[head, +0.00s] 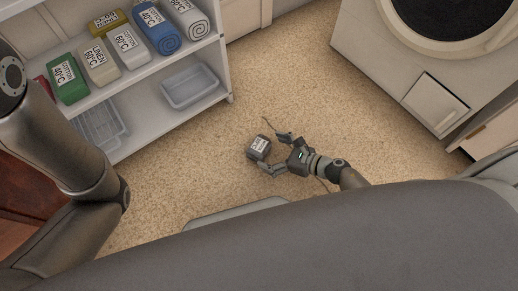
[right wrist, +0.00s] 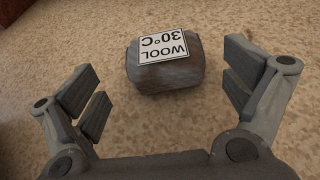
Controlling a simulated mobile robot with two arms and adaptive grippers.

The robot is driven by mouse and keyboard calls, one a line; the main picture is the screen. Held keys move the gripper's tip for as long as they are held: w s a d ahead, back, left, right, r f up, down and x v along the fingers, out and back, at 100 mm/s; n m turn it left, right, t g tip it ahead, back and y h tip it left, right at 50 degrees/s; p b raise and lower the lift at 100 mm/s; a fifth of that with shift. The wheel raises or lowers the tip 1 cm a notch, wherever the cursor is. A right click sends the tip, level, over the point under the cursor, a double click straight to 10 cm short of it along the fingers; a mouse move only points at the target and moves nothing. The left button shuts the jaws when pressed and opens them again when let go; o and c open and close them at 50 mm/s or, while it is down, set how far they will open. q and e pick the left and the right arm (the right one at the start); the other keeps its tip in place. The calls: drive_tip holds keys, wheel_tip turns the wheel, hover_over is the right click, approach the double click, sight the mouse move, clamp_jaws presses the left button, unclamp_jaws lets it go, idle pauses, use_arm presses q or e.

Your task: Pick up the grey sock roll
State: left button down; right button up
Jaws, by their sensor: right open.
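The grey sock roll (head: 258,148) lies on the carpet in the head view, below and right of the shelf unit. In the right wrist view the grey sock roll (right wrist: 166,71) is near the top middle, with a white label reading WOOL 30°C, upside down there. My right gripper (head: 271,152) is open, its fingers spread toward the roll. In the right wrist view my right gripper (right wrist: 165,95) has one finger on each side, with gaps to the roll; it is not gripped. My left arm shows at the left of the head view, but its gripper is out of view.
A white washing machine (head: 375,65) stands at the upper right. The carpet (head: 290,85) between them is mostly clear.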

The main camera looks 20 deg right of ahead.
sight(259, 147)
drive_tip(key=b+x, duration=0.2)
drive_tip(key=x, duration=0.2)
drive_tip(key=shift+w+d+f, duration=0.1)
drive_tip(key=shift+w+f, duration=0.1)
drive_tip(key=shift+w, duration=0.05)
drive_tip(key=shift+w+a+f+b, duration=0.1)
drive_tip(key=shift+w+a+b, duration=0.25)
drive_tip(key=shift+b, duration=0.05)
drive_tip(key=c, duration=1.1)
